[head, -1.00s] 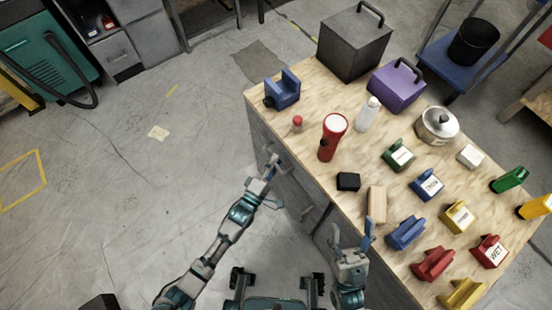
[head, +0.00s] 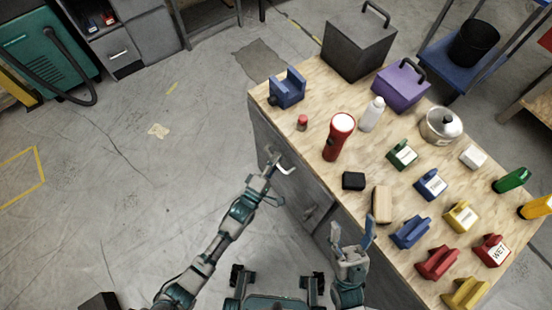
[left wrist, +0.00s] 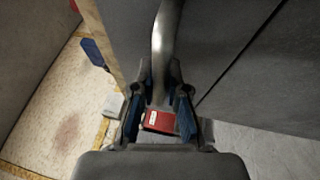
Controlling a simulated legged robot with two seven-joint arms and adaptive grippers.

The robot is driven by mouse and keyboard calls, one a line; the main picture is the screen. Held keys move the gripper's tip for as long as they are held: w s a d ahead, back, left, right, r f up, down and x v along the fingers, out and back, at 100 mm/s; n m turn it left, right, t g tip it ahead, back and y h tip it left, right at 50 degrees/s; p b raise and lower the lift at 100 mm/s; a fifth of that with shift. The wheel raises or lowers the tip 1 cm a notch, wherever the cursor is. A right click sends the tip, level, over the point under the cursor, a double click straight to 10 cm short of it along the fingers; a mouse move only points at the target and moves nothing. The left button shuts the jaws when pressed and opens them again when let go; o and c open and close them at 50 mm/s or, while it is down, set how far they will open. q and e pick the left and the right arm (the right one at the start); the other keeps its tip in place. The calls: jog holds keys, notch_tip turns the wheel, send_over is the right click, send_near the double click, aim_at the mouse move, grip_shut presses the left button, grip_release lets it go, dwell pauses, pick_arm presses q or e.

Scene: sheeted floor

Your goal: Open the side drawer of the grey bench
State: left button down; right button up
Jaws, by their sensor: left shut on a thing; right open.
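The grey bench (head: 262,125) has a pale wooden top and stands right of centre in the head view. Its side drawer front is on the grey side that faces me, and I see no clear gap around it. A curved metal drawer handle (head: 285,166) sticks out from that side. My left gripper (head: 271,160) is shut on this handle. In the left wrist view the handle (left wrist: 167,40) runs down between the two blue-padded fingers (left wrist: 160,95). My right gripper (head: 354,240) is open and empty, with its fingers up beside the bench's near side.
A second handle (head: 312,214) is lower along the bench side. The top carries a red flashlight (head: 339,137), a white bottle (head: 373,114), a metal pot (head: 440,125) and several coloured blocks. The floor (head: 130,200) left of the bench is clear.

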pick_arm(q)
jog(key=s+a+p, duration=0.6)
jog(key=s+a, duration=1.5)
jog(key=a, duration=0.3)
jog(key=shift+a+f, duration=0.2)
jog(key=shift+f, duration=0.15)
pick_arm(e)
jog(key=w+f+n+g+h, duration=0.1)
jog(key=w+f+g, duration=0.3)
jog(key=f+g, duration=0.8)
jog(key=shift+w+n, duration=0.4)
pick_arm(q)
jog(key=c, duration=1.2)
grip_release()
jog(key=shift+w, duration=0.15)
pick_arm(e)
jog(key=shift+w+a, duration=0.1)
pick_arm(q)
jog(key=shift+r, duration=0.1)
jog(key=shift+a, duration=0.1)
